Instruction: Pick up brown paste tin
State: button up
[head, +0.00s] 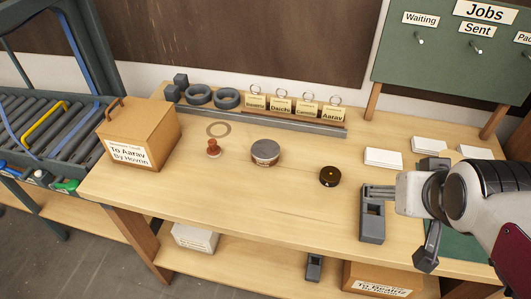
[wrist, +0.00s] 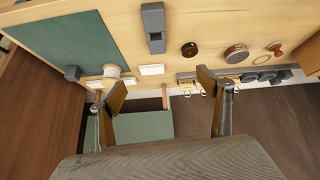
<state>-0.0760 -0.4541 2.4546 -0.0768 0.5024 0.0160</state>
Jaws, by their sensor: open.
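A round tin (head: 265,152) with a grey lid and brown side stands upright on the middle of the table. It also shows in the wrist view (wrist: 236,54), at the upper right. A smaller, darker round tin (head: 329,177) stands to its right; it also shows in the wrist view (wrist: 190,49). My gripper (head: 372,192) is at the right of the table in the head view, apart from both tins. In the wrist view my gripper (wrist: 162,86) has its fingers wide apart with nothing between them.
A grey slotted block (head: 372,222) is right by my gripper. A red-brown stamp (head: 213,148) and a cardboard box (head: 142,135) are left of the tin. A rail with tagged cards (head: 281,103) runs behind. White cards (head: 383,158) lie at right. Table between tins is clear.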

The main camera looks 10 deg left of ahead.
jog(key=w+a+f+n+t, duration=0.1)
jog(key=w+a, duration=0.1)
jog(key=w, duration=0.3)
jog(key=w+a+f+n, duration=0.1)
jog(key=w+a+f, duration=0.15)
jog(key=w, duration=0.25)
jog(key=n+t+y, duration=0.2)
jog(key=n+y, duration=0.2)
jog(key=y, duration=0.4)
send_near(267, 150)
jog(key=w, duration=0.1)
jog(key=w+a+f, duration=0.1)
jog(key=w, duration=0.1)
jog(key=shift+s+a+f+n+y, duration=0.15)
jog(key=shift+a+f+n+y, duration=0.2)
jog(key=shift+a, duration=0.2)
jog(key=shift+x, duration=1.35)
